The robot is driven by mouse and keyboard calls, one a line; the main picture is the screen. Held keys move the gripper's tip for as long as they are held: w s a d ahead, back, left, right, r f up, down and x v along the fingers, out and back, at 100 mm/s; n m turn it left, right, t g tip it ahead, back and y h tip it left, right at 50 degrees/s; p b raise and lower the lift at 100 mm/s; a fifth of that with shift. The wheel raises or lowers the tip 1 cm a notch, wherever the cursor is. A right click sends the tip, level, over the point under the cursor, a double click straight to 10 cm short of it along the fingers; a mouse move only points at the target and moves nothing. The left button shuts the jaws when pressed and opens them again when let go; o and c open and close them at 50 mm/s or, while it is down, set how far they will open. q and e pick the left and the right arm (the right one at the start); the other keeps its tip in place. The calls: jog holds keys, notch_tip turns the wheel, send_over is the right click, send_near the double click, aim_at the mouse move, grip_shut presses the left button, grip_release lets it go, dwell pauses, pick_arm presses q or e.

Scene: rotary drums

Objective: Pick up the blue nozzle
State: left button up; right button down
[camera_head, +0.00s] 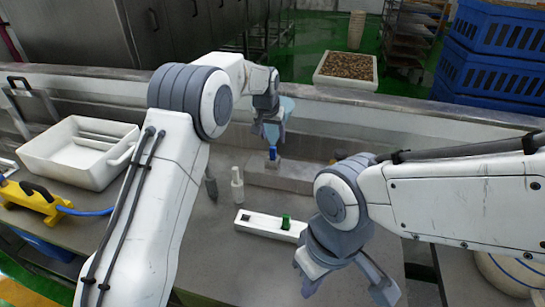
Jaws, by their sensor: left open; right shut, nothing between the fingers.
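The blue nozzle (272,154) is a small blue piece standing upright on the grey ledge at the back of the worktop. My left gripper (271,130) is open and hangs just above it, pointing down. A pale blue shape (284,110) shows beside the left gripper's fingers; I cannot tell what it is. I cannot tell whether the fingers touch the nozzle. My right gripper (347,285) is shut and empty, low over the front right of the worktop, well away from the nozzle.
A white nozzle (237,186) and a dark grey nozzle (211,185) stand left of the ledge. A white bar (264,226) holds a green piece (286,221). A white tray (75,150) and a yellow tool (32,200) lie at left.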

aim_at(272, 148)
pick_arm(q)
jog(key=x, duration=0.2)
jog(key=p+x, duration=0.1)
jog(key=x, duration=0.1)
jog(key=w+x, duration=0.1)
jog(key=x, duration=0.1)
jog(key=shift+a+r+p, duration=0.15)
jog(key=shift+a+p, duration=0.25)
jog(key=p+x, duration=0.2)
jog(key=x, duration=0.1)
jog(key=shift+w+a+f, duration=0.15)
jog(key=shift+f, duration=0.2)
jog(key=shift+p+x, duration=0.45)
jog(key=shift+x, duration=0.3)
grip_shut()
